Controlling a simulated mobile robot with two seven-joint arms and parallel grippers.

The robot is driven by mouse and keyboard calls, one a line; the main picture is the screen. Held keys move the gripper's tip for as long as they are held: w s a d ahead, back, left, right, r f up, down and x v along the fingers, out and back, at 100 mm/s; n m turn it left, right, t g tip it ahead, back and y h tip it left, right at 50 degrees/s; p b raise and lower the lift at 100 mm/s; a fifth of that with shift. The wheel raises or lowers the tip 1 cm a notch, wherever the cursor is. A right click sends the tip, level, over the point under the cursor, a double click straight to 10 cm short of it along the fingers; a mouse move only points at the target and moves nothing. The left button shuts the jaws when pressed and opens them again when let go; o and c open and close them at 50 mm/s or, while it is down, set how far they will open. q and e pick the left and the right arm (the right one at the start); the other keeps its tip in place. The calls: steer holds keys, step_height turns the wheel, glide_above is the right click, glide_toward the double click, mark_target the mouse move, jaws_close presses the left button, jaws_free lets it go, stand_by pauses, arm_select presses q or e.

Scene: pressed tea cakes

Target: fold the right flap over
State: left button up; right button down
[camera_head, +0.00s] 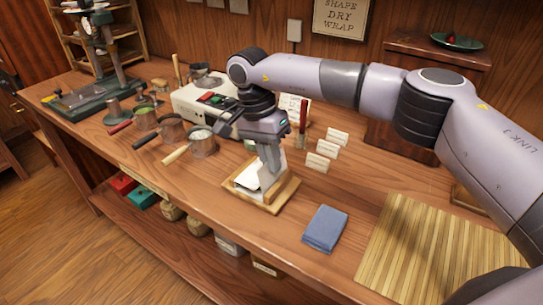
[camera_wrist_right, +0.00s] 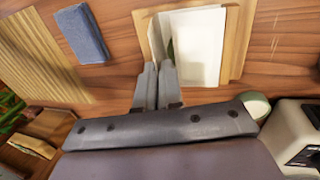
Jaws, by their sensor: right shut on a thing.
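A white paper wrapper (camera_head: 248,184) lies on a small wooden board (camera_head: 283,195) near the front of the bench. In the right wrist view the wrapper (camera_wrist_right: 199,47) has a broad white panel on the right and a narrow raised flap (camera_wrist_right: 157,38) on the left. A thin dark green strip (camera_wrist_right: 170,50) shows between them. My right gripper (camera_head: 267,183) reaches down over the board. In the wrist view its fingertips (camera_wrist_right: 157,68) are together at the near end of the narrow flap, shut on it. The fingers hide part of the wrapper in the head view. My left gripper is not in view.
A folded blue cloth (camera_head: 325,228) lies right of the board, and a slatted bamboo mat (camera_head: 420,250) beyond it. Handled metal cups (camera_head: 203,143) stand to the left. Small white cards (camera_head: 322,155) and a white device (camera_head: 190,101) stand behind.

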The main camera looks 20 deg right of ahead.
steer(key=c, duration=1.4)
jaws_free()
steer(key=shift+o, duration=0.2)
steer(key=v, duration=0.7)
steer(key=shift+r+b, duration=0.15)
steer(key=shift+b, duration=0.15)
